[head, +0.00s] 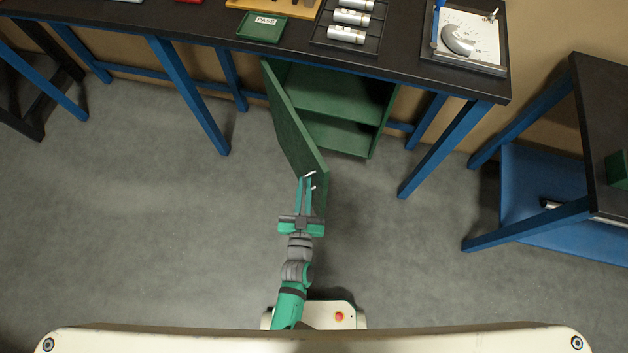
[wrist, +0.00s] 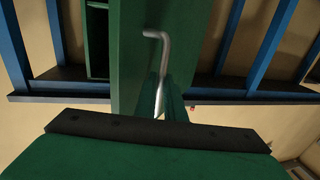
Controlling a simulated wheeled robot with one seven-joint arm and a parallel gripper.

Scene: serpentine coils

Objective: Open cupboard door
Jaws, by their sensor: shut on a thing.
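The green cupboard (head: 375,125) stands under the workbench with its shelves in view. Its door (head: 293,130) is hinged at the left and stands well open, swung out toward me. My gripper (head: 308,183) is at the door's free edge, shut on the metal handle (head: 310,174). In the wrist view the door (wrist: 130,70) rises in the middle and the bent handle (wrist: 163,45) sticks out from it. The lower part of the handle runs down to the fingers. The exact contact is partly hidden by the gripper body.
The dark workbench (head: 400,82) with blue legs spans the back, bearing a green PASS tray (head: 262,27), a rack of cylinders (head: 348,18) and a dial plate (head: 468,38). Another bench (head: 592,105) stands at the right. The grey floor (head: 130,200) left of the door is clear.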

